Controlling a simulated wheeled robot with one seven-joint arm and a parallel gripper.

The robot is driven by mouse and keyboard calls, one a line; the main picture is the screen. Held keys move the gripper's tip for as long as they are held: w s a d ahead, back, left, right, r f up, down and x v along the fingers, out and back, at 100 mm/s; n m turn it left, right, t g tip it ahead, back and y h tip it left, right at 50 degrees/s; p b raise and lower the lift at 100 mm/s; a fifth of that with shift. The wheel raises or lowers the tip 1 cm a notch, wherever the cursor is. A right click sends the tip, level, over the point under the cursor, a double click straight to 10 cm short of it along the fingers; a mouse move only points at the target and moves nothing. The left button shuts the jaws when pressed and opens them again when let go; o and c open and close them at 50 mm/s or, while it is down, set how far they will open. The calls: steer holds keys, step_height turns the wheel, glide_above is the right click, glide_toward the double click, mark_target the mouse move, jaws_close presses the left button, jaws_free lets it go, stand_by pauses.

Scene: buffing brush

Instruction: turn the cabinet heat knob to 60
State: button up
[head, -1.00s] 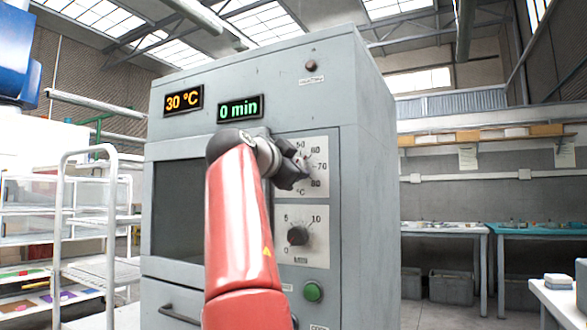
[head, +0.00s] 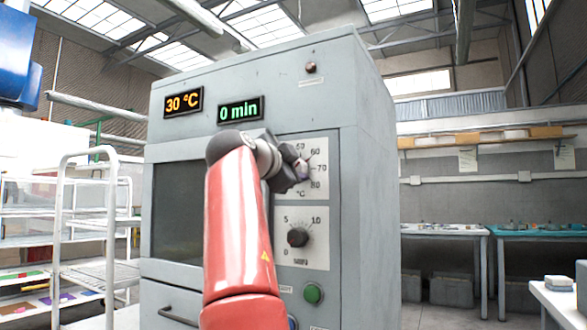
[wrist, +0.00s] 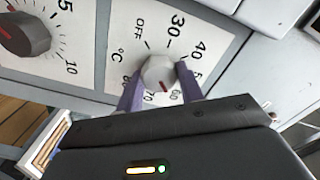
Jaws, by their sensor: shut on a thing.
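The heat knob (wrist: 157,70) is a round grey-white knob on a white dial plate, marked OFF, 30, 40, 50, 60, 70 and 80 °C. In the wrist view its red mark points toward the 60. My gripper (wrist: 159,76) has its two purple fingers on opposite sides of the knob, shut on it. In the head view my gripper (head: 296,173) is at the upper dial plate (head: 319,182) and hides the knob and part of the scale. The cabinet (head: 364,230) has an orange display (head: 184,100) reading 30 °C.
A green display (head: 240,109) reads 0 min. A dark timer knob (head: 298,237) and a green button (head: 313,294) sit below the heat dial. A white rack (head: 95,225) stands to the left. Benches (head: 440,229) stand at the back right.

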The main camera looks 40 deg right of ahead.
steer(key=o, duration=1)
steer(key=shift+f, duration=0.1)
steer(key=b+v, duration=0.2)
steer(key=v, duration=0.5)
steer(key=shift+a, duration=0.35)
